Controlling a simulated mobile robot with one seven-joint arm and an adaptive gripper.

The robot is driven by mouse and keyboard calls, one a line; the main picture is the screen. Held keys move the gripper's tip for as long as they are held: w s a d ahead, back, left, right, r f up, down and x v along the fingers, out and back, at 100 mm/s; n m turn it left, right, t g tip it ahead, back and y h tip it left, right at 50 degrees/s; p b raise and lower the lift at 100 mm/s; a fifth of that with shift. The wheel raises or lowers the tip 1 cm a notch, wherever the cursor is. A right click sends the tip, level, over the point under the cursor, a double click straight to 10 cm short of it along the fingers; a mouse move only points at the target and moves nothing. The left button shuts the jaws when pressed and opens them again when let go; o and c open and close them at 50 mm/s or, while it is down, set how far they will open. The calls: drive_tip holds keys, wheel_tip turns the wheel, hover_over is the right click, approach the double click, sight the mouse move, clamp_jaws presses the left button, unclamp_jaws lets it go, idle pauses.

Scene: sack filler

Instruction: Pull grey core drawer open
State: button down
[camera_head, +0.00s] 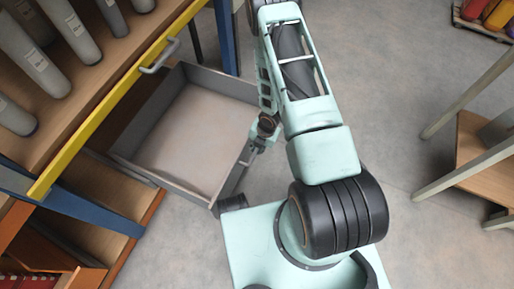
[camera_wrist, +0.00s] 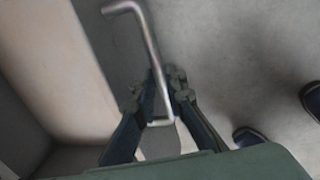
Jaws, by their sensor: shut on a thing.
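The grey drawer (camera_head: 160,181) stands pulled well out of the wooden bench at the left of the head view. Its inside shows a bare, pale floor. In the wrist view the grey drawer front (camera_wrist: 108,35) runs beside a bent metal bar handle (camera_wrist: 148,42). My gripper (camera_wrist: 158,88) is shut on this handle near its lower end, with one finger on each side. In the head view my gripper (camera_head: 263,130) is at the outer front of the drawer; the handle is mostly hidden there by my arm.
A yellow rail (camera_head: 85,135) with another grey handle (camera_head: 160,56) edges the bench. Blue legs (camera_head: 75,207) support it. A wooden stool (camera_head: 480,150) stands at right.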

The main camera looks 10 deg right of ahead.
drive_tip(key=shift+d, duration=0.15)
drive_tip(key=c, duration=2)
unclamp_jaws()
drive_tip(key=shift+o, duration=0.2)
drive_tip(key=shift+r, duration=0.1)
wheel_tip(320, 180, up, 12)
drive_tip(key=s+d, duration=0.1)
drive_tip(key=shift+s+d+f, duration=0.2)
drive_tip(key=shift+s+d, duration=0.05)
drive_tip(key=shift+d, duration=0.1)
